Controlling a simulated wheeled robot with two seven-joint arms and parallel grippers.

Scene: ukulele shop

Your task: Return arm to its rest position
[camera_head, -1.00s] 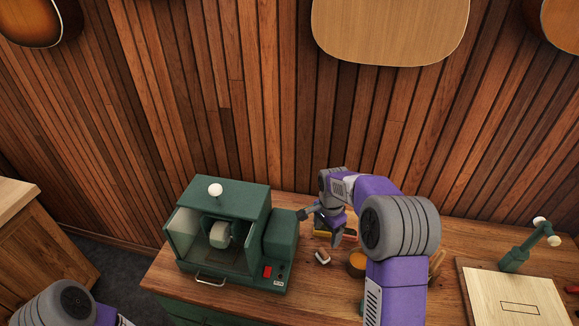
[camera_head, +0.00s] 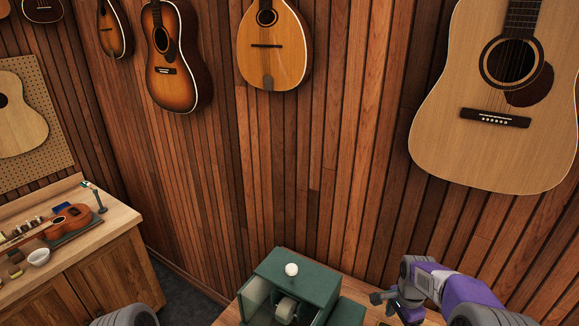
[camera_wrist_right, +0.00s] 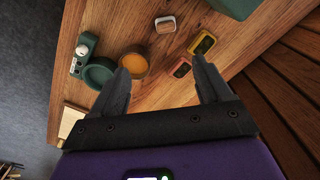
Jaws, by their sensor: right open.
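My right arm comes in at the lower right of the head view. My right gripper (camera_head: 394,304) hangs over the bench, to the right of the green machine (camera_head: 322,277). In the right wrist view the two fingers of the right gripper (camera_wrist_right: 164,90) stand wide apart with nothing between them. The bench top with small things on it shows beyond the fingertips. Of my left arm only a grey joint shows at the bottom left of the head view. The left gripper is out of view.
The wrist view shows an orange round dish (camera_wrist_right: 135,65), a green round dish (camera_wrist_right: 99,74), a yellow-framed piece (camera_wrist_right: 203,42), a red piece (camera_wrist_right: 181,68) and a small white-edged block (camera_wrist_right: 165,24) on the bench. A second workbench (camera_head: 100,240) with a ukulele (camera_head: 62,220) stands left.

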